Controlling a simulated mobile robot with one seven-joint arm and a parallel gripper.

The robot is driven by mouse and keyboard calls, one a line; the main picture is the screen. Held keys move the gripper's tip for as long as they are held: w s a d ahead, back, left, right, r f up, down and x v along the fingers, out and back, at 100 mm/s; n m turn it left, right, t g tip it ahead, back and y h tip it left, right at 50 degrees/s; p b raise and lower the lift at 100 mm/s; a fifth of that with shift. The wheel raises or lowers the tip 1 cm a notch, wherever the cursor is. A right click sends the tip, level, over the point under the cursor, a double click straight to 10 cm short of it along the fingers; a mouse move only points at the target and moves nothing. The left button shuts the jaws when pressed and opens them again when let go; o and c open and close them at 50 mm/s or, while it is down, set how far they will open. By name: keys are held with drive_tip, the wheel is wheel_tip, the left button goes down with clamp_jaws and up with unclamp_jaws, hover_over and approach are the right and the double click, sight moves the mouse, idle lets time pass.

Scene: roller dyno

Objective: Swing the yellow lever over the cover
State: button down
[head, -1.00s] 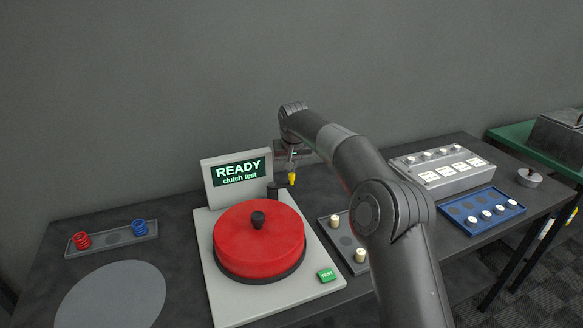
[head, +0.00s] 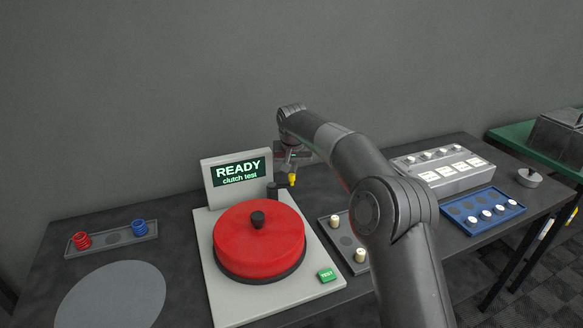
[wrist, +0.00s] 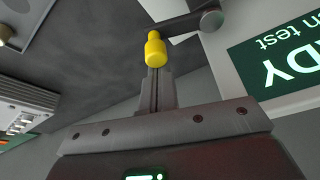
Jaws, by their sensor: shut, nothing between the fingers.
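The screen (head: 238,171) reads "READY clutch test". A green TEST button (head: 327,275) is at the machine's front right. A grey tray with cream pegs (head: 334,220) stands to the right, partly behind my arm. A tray with red and blue coils (head: 112,237) lies left.

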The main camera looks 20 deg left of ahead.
drive_tip(key=s+m, duration=0.1)
drive_tip(key=m, duration=0.1)
drive_tip(key=s+d+m+h, duration=0.1)
drive_tip(key=m, duration=0.2)
drive_tip(key=shift+s+d+h, duration=0.1)
drive_tip(key=shift+s+h, duration=0.2)
drive_tip(key=shift+s, duration=0.05)
drive_tip(key=s+m+h, duration=0.1)
drive_tip(key=s+m, duration=0.1)
drive_tip(key=m, duration=0.2)
drive_tip(key=s+a+m+g+h, duration=0.1)
drive_tip(key=s+m, duration=0.1)
drive_tip(key=m, duration=0.2)
drive_tip(key=s+m+h, duration=0.1)
drive_tip(key=s+m, duration=0.1)
drive_tip(key=m, duration=0.1)
drive_tip(key=shift+s+a+m, duration=0.1)
drive_tip(key=shift+a+m, duration=0.2)
drive_tip(key=shift+m, duration=0.1)
drive_tip(key=shift+s+a+m+g, duration=0.15)
drive_tip(key=shift+m+g, duration=0.15)
drive_tip(key=shift+s+a, duration=0.4)
drive_tip(key=shift+a, duration=0.1)
drive_tip(key=shift+s+a, duration=0.1)
drive_tip(key=shift+a, duration=0.05)
